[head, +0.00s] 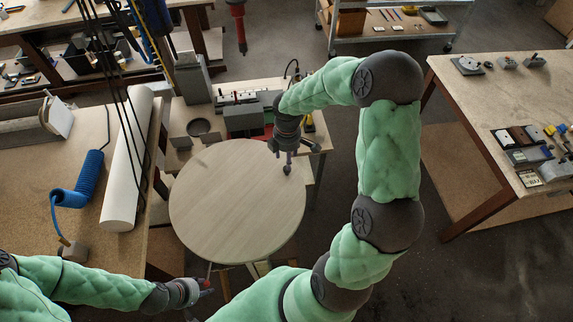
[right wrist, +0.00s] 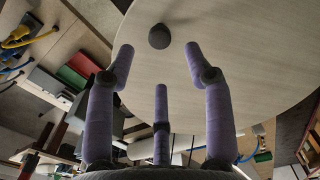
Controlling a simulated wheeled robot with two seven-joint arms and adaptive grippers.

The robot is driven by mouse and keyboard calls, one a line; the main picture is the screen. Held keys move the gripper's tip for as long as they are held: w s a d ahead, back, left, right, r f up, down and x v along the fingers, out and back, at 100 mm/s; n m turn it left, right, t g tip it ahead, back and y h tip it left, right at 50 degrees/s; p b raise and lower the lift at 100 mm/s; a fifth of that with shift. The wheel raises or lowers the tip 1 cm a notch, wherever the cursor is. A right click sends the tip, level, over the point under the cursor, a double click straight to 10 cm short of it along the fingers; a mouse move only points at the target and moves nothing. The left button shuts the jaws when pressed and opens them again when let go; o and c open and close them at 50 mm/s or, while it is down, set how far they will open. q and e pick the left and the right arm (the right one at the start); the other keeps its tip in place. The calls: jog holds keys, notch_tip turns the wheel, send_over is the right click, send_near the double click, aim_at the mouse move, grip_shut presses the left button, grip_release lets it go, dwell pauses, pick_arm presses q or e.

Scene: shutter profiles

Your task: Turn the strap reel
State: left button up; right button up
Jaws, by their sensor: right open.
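The strap reel (head: 235,205) is a large pale wooden disc in the middle of the head view. It also fills the upper part of the right wrist view (right wrist: 250,60). A dark round knob (head: 287,170) stands near its upper right edge and also shows in the right wrist view (right wrist: 159,37). My right gripper (head: 288,155) is over that edge, close to the knob. Its three purple fingers (right wrist: 160,75) are spread, with the knob just beyond the tips and apart from them. My left gripper (head: 205,285) is low, off the reel's lower left edge; its finger opening is unclear.
Behind the reel, a bench holds a grey machine block (head: 243,117) and a round dark dish (head: 203,127). A white roll (head: 128,165) and a blue coiled hose (head: 78,185) lie on the left table. A right table (head: 480,100) carries small parts. Open floor lies between.

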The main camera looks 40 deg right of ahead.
jog(key=shift+w+f, duration=0.1)
jog(key=shift+f, duration=3.1)
grip_shut()
